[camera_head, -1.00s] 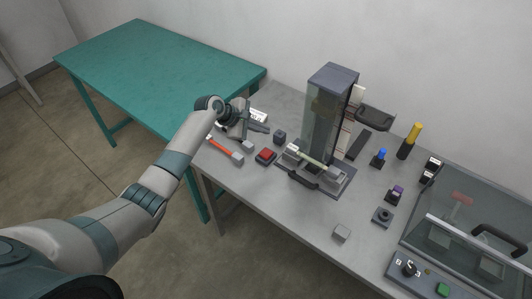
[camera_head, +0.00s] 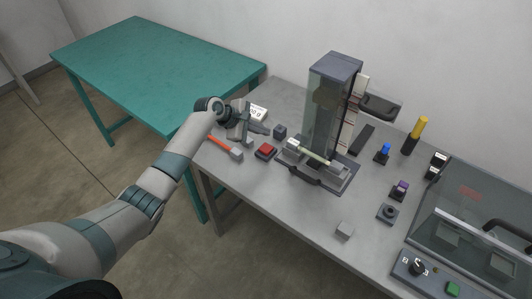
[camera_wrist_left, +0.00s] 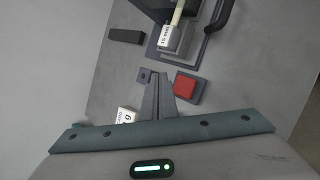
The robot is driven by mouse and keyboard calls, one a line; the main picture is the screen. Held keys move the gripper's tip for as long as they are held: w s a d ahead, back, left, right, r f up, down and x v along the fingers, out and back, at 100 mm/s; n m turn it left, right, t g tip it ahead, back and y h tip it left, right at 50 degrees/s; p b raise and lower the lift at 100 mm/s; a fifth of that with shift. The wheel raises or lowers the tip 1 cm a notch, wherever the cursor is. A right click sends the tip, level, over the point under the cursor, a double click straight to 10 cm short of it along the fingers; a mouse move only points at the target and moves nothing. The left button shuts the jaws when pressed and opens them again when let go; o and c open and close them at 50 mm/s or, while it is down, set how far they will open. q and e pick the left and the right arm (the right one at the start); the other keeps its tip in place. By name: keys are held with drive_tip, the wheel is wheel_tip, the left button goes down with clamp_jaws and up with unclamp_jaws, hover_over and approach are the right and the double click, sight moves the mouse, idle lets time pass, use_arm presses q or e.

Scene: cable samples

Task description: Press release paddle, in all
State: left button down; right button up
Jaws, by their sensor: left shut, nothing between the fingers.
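The tall machine (camera_head: 335,95) with a clear front stands at the middle of the grey bench. My left gripper (camera_head: 266,130) is shut and empty above the bench, apart from the machine. Its fingertips (camera_wrist_left: 158,76) are together beside the button.
A red-handled tool (camera_head: 222,146) and small dark block (camera_head: 280,131) lie near my left gripper. A yellow-topped post (camera_head: 414,136), a blue-topped piece (camera_head: 383,152) and a clear-lidded box (camera_head: 470,220) stand to the right. The teal table (camera_head: 150,75) is clear.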

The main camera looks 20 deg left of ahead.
sight(263, 149)
use_arm(q)
wheel_tip(263, 149, down, 3)
drive_tip(key=b, duration=0.2)
drive_tip(key=shift+r+b, duration=0.1)
drive_tip(key=shift+b, duration=0.2)
drive_tip(key=shift+f, duration=1.05)
idle(0.9)
drive_tip(key=shift+f, duration=0.4)
drive_tip(key=shift+f, duration=0.15)
idle(0.5)
